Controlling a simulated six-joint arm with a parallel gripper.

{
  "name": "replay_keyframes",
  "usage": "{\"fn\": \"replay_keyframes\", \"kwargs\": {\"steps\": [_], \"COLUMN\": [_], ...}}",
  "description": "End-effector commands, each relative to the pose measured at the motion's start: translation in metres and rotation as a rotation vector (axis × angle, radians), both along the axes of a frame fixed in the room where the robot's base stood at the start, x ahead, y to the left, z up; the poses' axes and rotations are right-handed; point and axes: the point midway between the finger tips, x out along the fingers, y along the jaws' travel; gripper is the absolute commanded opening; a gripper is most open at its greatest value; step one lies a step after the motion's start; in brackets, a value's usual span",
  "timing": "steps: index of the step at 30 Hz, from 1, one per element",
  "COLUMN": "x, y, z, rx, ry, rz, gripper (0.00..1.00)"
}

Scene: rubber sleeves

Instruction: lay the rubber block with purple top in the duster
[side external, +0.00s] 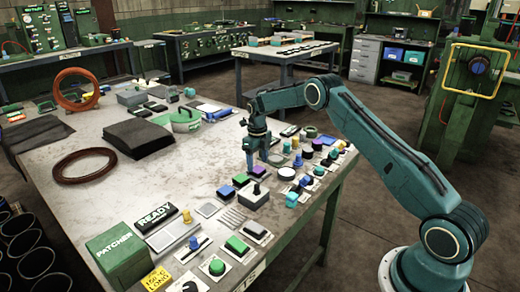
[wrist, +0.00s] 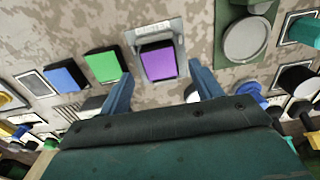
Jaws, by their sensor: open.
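The rubber block with purple top (wrist: 158,62) sits within a raised grey surround (wrist: 144,76) that has a small label I cannot read. I cannot tell for sure whether this surround is the duster. My gripper (wrist: 158,76) is open, with one blue-grey finger to each side of the block and neither seen touching it. In the side external view my gripper (side external: 262,163) points down over the same row of blocks, low over the table, and the purple block is small there.
A blue-topped block (wrist: 66,76) and a green-topped block (wrist: 102,65) stand left of the purple one. A round pale disc (wrist: 246,40) lies to the right. Several buttons and knobs crowd the table edge. The green PATCHER box (side external: 118,257) stands at the near corner.

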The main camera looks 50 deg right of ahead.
Motion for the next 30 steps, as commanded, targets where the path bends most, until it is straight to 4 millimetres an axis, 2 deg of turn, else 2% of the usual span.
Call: {"fn": "replay_keyframes", "kwargs": {"steps": [9,15,21,30], "x": [0.001,0.001,0.0,0.0], "y": [0.0,0.0,0.0,0.0], "z": [0.055,0.084,0.101,0.105], "rx": [-0.002,-0.001,-0.001,-0.001], "ry": [-0.005,-0.004,-0.002,-0.002], "rz": [0.0,0.0,0.0,0.0], "gripper": [0.65,0.65,0.65,0.65]}}
